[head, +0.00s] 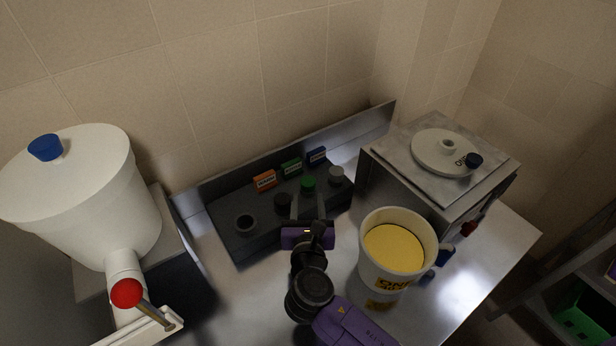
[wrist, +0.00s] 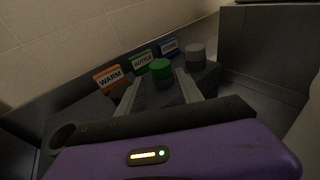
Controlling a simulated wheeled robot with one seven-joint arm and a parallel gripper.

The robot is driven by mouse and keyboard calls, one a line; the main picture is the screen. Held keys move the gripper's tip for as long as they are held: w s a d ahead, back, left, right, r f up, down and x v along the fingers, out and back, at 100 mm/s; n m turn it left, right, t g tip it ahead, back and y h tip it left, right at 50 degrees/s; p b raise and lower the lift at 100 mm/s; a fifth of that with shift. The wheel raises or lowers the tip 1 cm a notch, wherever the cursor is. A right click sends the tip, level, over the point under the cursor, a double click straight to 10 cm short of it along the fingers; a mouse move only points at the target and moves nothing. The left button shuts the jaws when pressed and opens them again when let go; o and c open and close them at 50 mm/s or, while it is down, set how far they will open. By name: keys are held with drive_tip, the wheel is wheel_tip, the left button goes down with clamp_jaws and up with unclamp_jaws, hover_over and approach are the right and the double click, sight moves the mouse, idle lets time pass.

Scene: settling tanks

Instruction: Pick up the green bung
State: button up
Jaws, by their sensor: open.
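The green bung (head: 308,183) sits in the dark rack (head: 237,233) on the steel bench, in front of a green label block. In the wrist view the green bung (wrist: 160,68) shows between the far ends of my gripper's two fingers. My gripper (head: 308,207) is open, reaching over the rack toward the bung from the near side. In the wrist view the fingers (wrist: 163,90) stand apart on either side of it. I cannot tell whether they touch it.
Orange, green and blue label blocks line the rack's back. A yellow-filled bucket (head: 369,266) and a steel box (head: 437,193) stand right, a white tank (head: 82,209) left.

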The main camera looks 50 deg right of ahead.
sight(308, 187)
drive_tip(key=shift+r+p+x, duration=0.2)
drive_tip(key=shift+p+x, duration=0.3)
drive_tip(key=shift+x, duration=3.5)
drive_tip(key=shift+c, duration=0.4)
clamp_jaws()
drive_tip(key=shift+r, duration=0.1)
